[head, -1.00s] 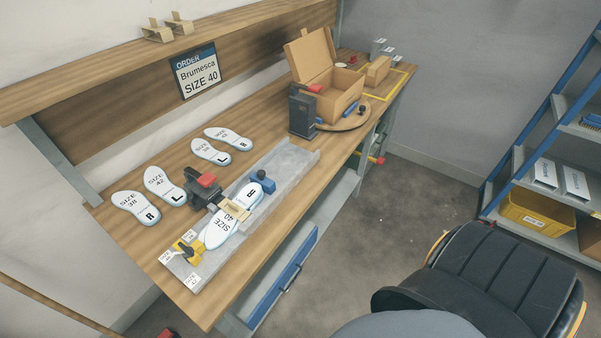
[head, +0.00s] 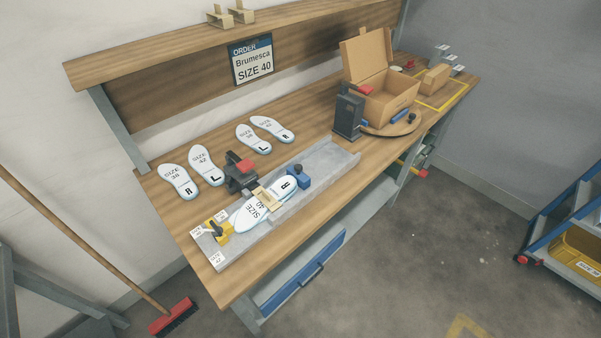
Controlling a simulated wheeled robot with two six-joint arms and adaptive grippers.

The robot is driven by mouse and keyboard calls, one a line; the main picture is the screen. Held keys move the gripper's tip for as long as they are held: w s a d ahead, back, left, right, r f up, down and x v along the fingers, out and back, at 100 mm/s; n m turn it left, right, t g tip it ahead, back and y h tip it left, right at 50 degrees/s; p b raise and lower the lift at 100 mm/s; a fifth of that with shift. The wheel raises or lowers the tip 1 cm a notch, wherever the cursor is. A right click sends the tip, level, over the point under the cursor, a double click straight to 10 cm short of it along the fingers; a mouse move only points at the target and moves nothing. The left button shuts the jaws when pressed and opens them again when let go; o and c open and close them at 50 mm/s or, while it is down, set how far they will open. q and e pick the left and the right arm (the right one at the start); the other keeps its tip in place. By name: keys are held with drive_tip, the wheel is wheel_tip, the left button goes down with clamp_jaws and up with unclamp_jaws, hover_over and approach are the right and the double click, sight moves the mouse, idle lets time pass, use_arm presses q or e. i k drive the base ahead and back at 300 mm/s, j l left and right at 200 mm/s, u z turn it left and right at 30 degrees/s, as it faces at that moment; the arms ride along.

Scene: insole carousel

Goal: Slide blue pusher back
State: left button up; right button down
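The blue pusher (head: 299,178), a small block with a dark knob on top, sits in the grey channel of the metal fixture (head: 325,171). It is close to the "R" end of the white SIZE 40 insole (head: 285,188); I cannot tell whether they touch. The insole lies along the fixture under a beige piece (head: 266,196). A yellow stop (head: 218,229) with a dark handle stands at the near left end. Neither of my grippers is in view.
A dark device with a red top (head: 241,174) stands beside the fixture. Several loose insoles (head: 207,165) lie behind it. A broom (head: 172,316) is at lower left.

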sight(303, 182)
drive_tip(key=l+u, duration=0.3)
drive_tip(key=l, duration=1.2)
drive_tip(key=i, duration=0.05)
